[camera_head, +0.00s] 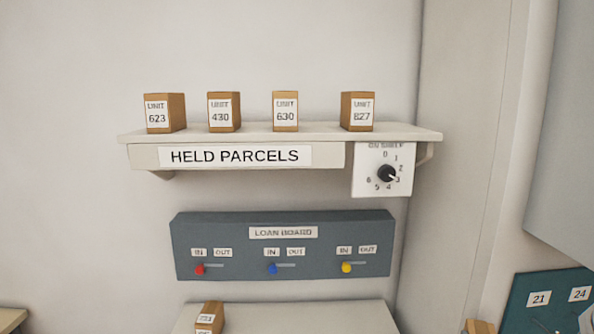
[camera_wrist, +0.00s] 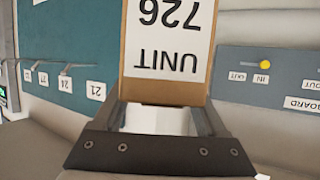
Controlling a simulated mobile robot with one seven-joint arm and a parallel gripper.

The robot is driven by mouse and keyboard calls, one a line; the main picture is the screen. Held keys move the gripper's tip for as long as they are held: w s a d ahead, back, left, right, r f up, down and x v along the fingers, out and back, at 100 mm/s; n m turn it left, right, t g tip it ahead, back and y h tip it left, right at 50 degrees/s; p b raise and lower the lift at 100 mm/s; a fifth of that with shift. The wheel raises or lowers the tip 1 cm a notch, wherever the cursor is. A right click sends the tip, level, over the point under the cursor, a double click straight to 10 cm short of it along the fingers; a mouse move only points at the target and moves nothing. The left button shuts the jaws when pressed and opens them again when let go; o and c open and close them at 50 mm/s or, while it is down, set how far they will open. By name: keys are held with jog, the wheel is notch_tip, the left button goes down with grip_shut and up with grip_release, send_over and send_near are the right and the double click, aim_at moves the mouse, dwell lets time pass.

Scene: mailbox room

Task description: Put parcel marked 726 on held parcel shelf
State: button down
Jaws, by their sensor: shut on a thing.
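The parcel marked UNIT 726 (camera_wrist: 167,88) is a brown box with a white label, filling the top middle of the wrist view. Its label appears upside down. My gripper (camera_wrist: 163,106) is shut on this parcel, with one dark finger at each side. In the head view the gripper is not seen. The held parcel shelf (camera_head: 190,137) is a pale wall shelf with a HELD PARCELS sign. On it stand parcels 623 (camera_head: 165,112), 430 (camera_head: 224,112), 630 (camera_head: 285,112) and 827 (camera_head: 357,111), with gaps between them.
An ON SHELF dial (camera_head: 386,173) hangs at the shelf's right end, its pointer near 3. Below is the grey LOAN BOARD (camera_head: 282,260) with red, blue and yellow sliders. Another labelled parcel (camera_head: 209,317) stands on a lower pale surface (camera_head: 300,318). A teal board (camera_head: 545,300) is lower right.

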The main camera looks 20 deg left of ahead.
jog(key=shift+s+a+f+b, duration=0.15)
jog(key=shift+f+b, duration=0.35)
jog(key=shift+f, duration=0.4)
jog(key=shift+r, duration=0.1)
